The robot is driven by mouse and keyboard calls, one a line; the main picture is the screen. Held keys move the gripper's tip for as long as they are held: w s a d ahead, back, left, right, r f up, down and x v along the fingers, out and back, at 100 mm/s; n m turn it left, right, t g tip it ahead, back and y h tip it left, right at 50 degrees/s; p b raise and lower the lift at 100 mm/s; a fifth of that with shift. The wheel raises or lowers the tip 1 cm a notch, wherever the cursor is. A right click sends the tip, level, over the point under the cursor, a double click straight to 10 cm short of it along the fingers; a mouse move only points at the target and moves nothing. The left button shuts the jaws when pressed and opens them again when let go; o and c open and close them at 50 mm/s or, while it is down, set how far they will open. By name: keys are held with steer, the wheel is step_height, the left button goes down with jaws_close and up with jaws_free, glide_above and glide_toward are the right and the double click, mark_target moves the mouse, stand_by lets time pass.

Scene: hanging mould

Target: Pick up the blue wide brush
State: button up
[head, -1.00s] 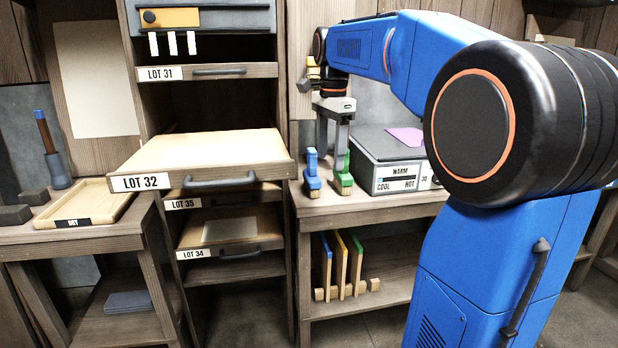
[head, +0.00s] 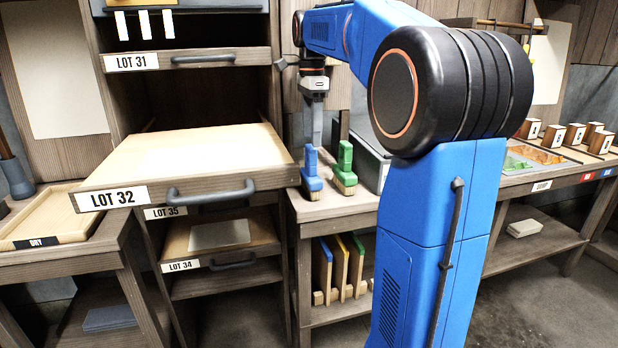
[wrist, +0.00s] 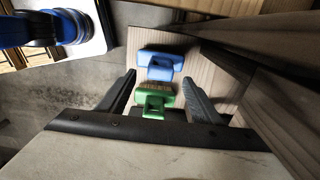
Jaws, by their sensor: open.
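The blue wide brush (head: 311,174) stands on the bench top, left of a green brush (head: 345,168). In the wrist view the blue brush (wrist: 160,64) lies beyond the green brush (wrist: 154,98), apart from my fingers. My gripper (head: 326,128) points down behind and above the brushes in the head view. In the wrist view my gripper (wrist: 158,80) has its two fingers spread wide with nothing held; the green brush shows between them, nearer the camera. The brushes' lower parts are partly hidden from above.
An open LOT 32 drawer (head: 187,196) juts out left of the brushes. A grey heating box (head: 369,142) stands to the right, partly hidden by my arm. Upright boards (head: 341,268) stand in a rack on the shelf below.

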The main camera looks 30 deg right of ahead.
mark_target(311, 151)
step_height(311, 151, down, 6)
steer(key=shift+f, duration=0.25)
jaws_close()
stand_by(0.3)
steer(key=shift+r, duration=0.2)
